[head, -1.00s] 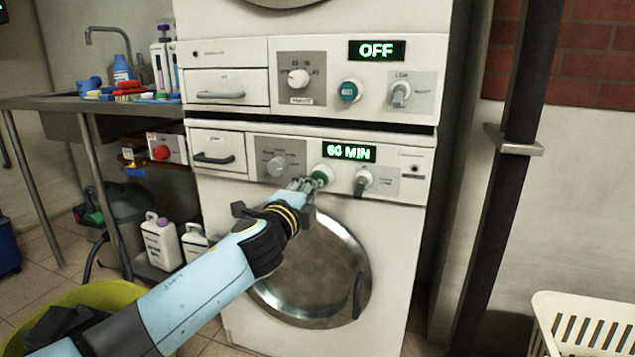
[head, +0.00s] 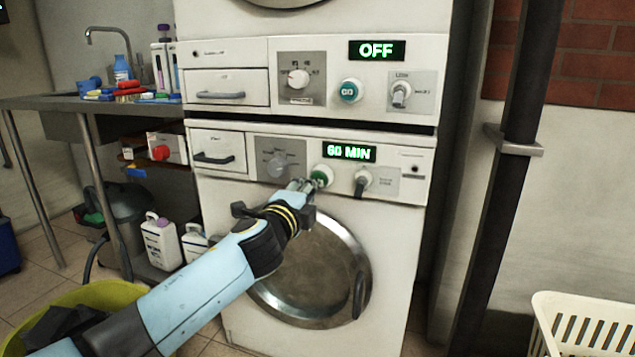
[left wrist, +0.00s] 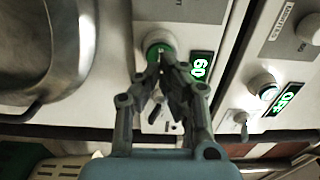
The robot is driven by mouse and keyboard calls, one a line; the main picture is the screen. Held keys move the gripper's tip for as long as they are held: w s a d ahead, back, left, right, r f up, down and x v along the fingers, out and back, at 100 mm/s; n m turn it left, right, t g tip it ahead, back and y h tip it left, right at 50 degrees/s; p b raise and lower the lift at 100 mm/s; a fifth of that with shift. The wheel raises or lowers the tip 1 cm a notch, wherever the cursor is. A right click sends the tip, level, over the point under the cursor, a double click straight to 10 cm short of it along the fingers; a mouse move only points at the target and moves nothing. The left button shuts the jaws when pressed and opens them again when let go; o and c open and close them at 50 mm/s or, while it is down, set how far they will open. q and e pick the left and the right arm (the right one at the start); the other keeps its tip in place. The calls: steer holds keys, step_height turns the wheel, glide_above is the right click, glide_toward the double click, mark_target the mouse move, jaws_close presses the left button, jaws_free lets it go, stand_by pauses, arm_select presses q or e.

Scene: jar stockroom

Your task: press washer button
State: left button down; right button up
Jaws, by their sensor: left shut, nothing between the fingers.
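The lower washer (head: 212,230) has a green round button (head: 322,175) below its green display (head: 348,152), which reads "60 MIN". My left gripper (head: 306,184) is shut and empty, with its fingertips at the lower left edge of that button. In the left wrist view the shut fingertips (left wrist: 161,58) overlap the green button (left wrist: 158,42), and I cannot tell for sure whether they touch it. The upper machine (head: 330,75) has a teal button (head: 349,91) and a display (head: 377,50) reading "OFF". My right gripper is not in view.
A dark post (head: 500,190) and a white basket (head: 585,318) stand at right; a sink counter (head: 60,103) at left.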

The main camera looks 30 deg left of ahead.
arm_select(q)
steer(key=shift+x, duration=1.35)
steer(key=shift+s, duration=0.1)
steer(key=v, duration=0.9)
stand_by(0.5)
stand_by(0.3)
